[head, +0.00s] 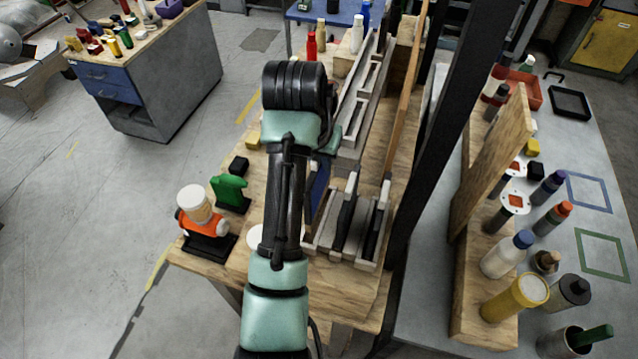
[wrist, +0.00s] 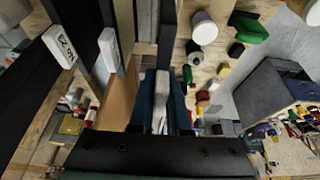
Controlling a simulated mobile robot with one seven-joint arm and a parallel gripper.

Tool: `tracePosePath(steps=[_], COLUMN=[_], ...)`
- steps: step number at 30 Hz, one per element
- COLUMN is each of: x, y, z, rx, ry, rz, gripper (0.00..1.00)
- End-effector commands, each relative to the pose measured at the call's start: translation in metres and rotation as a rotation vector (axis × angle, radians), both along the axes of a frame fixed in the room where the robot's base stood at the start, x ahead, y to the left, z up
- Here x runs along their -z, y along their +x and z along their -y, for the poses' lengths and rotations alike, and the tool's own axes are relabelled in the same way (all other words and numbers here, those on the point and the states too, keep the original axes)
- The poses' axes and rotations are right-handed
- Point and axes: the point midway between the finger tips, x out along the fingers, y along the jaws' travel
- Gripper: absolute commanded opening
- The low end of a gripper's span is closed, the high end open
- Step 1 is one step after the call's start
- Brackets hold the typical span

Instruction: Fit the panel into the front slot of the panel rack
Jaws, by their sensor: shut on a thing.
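The panel rack (head: 341,249) stands on the wooden bench in the head view, just right of my arm, with pale upright posts and dark inner faces. A dark blue panel (head: 319,178) shows partly behind my arm, at the rack's left side. My gripper is mostly hidden by my own arm in the head view. In the wrist view my gripper (wrist: 161,112) is shut on the panel, whose blue surface (wrist: 146,92) shows beside the pale finger. Rack parts with white marked ends (wrist: 108,50) stand left of it. The panel's lower edge and its fit with the slot are hidden.
A black upright post (head: 432,130) rises right of the rack. Long pale channels (head: 360,95) lie behind it. Open floor lies at the left.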

Motion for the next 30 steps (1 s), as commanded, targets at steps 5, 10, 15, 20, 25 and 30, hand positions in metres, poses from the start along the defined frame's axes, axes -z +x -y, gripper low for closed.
tracePosePath(steps=[5,10,15,20,25,30], x=[0.016,0.04,0.052,0.052,0.056,0.055], y=[0.0,0.0,0.0,0.0,0.0,0.0], z=[-0.001,-0.001,0.0,0.0,0.0,0.0], rx=[-0.002,-0.002,-0.001,-0.001,-0.001,-0.001], ry=[0.0,-0.001,0.001,0.001,0.0,0.0], rz=[0.0,0.0,0.003,0.004,0.001,0.001], gripper=[0.0,0.0,0.0,0.0,0.17,0.45])
